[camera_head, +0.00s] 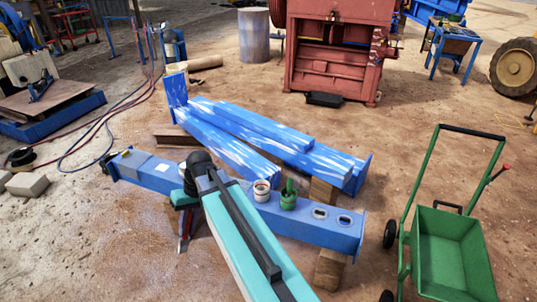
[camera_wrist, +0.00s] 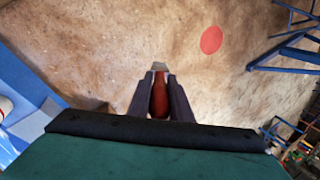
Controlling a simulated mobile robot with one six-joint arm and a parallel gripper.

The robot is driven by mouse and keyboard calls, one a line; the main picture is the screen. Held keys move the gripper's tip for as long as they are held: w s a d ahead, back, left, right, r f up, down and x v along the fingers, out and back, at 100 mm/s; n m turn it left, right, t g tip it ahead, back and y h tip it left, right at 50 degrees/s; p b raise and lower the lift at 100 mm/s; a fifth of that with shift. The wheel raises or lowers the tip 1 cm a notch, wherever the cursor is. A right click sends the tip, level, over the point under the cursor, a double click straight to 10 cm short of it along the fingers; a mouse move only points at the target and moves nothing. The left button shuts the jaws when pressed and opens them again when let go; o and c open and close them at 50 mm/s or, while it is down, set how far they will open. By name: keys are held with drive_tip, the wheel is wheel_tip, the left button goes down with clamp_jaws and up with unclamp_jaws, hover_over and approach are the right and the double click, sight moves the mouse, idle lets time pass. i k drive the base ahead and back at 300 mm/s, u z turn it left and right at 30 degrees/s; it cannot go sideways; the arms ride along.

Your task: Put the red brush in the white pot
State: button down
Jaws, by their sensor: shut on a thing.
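My gripper (camera_wrist: 160,82) is shut on the red brush (camera_wrist: 159,103), whose red handle lies between the two dark fingers; its pale tip points away from the gripper. In the head view the brush (camera_head: 187,222) shows as a thin red strip below my wrist, left of my teal arm, partly hidden. The white pot (camera_head: 261,190) stands upright on the blue beam, right of my arm and apart from the gripper. A whitish rim with red inside, likely this pot (camera_wrist: 4,106), is cut off at the left edge of the wrist view.
A green pot (camera_head: 288,200) with a green brush in it stands right beside the white pot. The front blue beam (camera_head: 335,232) has two oval holes at its right end. More blue beams (camera_head: 230,140) lie behind. A green cart (camera_head: 450,250) stands right.

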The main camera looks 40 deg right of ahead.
sight(266, 199)
drive_tip(key=u, duration=0.05)
drive_tip(key=i, duration=1)
